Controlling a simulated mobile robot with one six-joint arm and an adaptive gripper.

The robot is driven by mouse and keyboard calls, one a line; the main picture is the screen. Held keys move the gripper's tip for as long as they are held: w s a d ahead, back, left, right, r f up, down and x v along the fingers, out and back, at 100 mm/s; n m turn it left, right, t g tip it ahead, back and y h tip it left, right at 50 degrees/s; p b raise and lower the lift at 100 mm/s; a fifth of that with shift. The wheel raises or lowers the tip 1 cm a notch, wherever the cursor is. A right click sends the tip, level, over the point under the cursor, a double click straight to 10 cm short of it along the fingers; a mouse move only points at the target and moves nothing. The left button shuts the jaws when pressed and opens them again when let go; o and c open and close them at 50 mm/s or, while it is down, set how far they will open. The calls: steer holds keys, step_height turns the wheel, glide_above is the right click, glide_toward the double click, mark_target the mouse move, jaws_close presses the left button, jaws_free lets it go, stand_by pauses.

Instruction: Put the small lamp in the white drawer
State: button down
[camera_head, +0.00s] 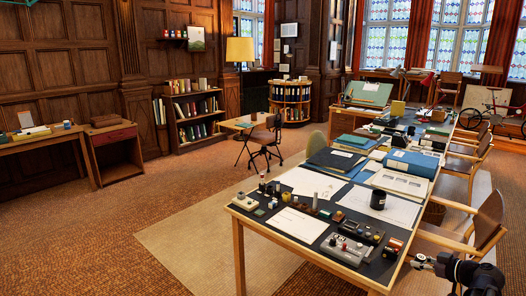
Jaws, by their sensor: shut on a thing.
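My gripper (420,262) is at the lower right, low beside the front right corner of the long table. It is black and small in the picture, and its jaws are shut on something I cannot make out. I cannot pick out the small lamp with certainty. A lamp with a large yellow shade (240,49) stands by the back wall. I see no white drawer. A small wooden cabinet with a reddish drawer front (114,135) stands at the left wall, and that drawer looks shut.
The long table (243,221) is crowded with papers, books, a black mug (378,199) and a control box (345,249). Wooden chairs (485,222) line its right side. A side table (40,141) and bookshelf (192,114) stand left. The floor (120,215) on the left is clear.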

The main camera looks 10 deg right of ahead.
mark_target(421, 257)
step_height(421, 257, up, 8)
steer(key=p, duration=0.7)
steer(key=shift+r, duration=0.25)
steer(key=shift+w+a, duration=0.1)
steer(key=shift+a, duration=0.05)
